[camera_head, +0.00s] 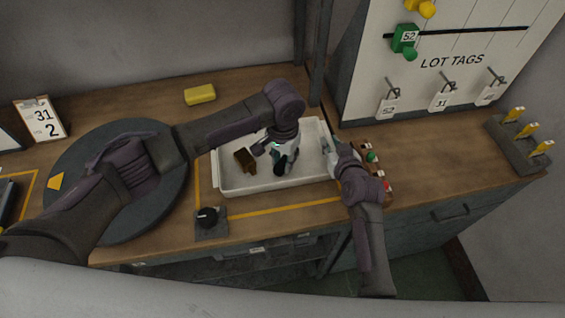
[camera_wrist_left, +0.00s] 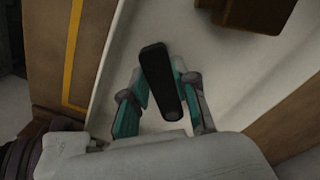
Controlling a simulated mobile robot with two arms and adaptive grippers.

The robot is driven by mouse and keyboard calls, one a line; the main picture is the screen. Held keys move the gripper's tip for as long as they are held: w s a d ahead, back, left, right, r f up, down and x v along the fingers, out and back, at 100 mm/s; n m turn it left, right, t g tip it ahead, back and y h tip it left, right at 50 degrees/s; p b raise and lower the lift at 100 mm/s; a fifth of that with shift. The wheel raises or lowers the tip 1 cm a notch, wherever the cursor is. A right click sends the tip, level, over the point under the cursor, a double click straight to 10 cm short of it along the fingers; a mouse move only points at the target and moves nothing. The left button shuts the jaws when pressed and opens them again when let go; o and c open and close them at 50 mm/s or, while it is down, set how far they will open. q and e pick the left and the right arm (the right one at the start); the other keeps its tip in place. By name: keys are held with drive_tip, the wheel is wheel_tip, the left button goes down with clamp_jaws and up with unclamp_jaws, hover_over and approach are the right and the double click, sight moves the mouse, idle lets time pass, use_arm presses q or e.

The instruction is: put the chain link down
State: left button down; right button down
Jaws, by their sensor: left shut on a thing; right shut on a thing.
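A dark, elongated chain link (camera_wrist_left: 162,82) sits between the teal-padded fingers of my left gripper (camera_wrist_left: 160,105) in the left wrist view. In the head view my left gripper (camera_head: 281,158) points down inside the white tray (camera_head: 222,176), and the dark link (camera_head: 281,166) shows at its tips. I cannot tell whether the link touches the tray floor. My right gripper (camera_head: 336,150) is at the tray's right wall and appears shut on its rim; its fingertips are partly hidden by its own body.
A brown block (camera_head: 245,159) lies in the tray, left of my left gripper. A dark round turntable (camera_head: 165,205) is to the left. A black knob (camera_head: 207,216) stands in front, a yellow block (camera_head: 200,94) behind. Buttons (camera_head: 372,156) sit right of the tray.

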sight(283, 163)
use_arm(q)
drive_tip(key=shift+f, duration=0.75)
drive_tip(key=shift+f, duration=0.1)
drive_tip(key=c, duration=0.9)
unclamp_jaws()
wheel_tip(283, 163, up, 12)
drive_tip(key=shift+r, duration=0.1)
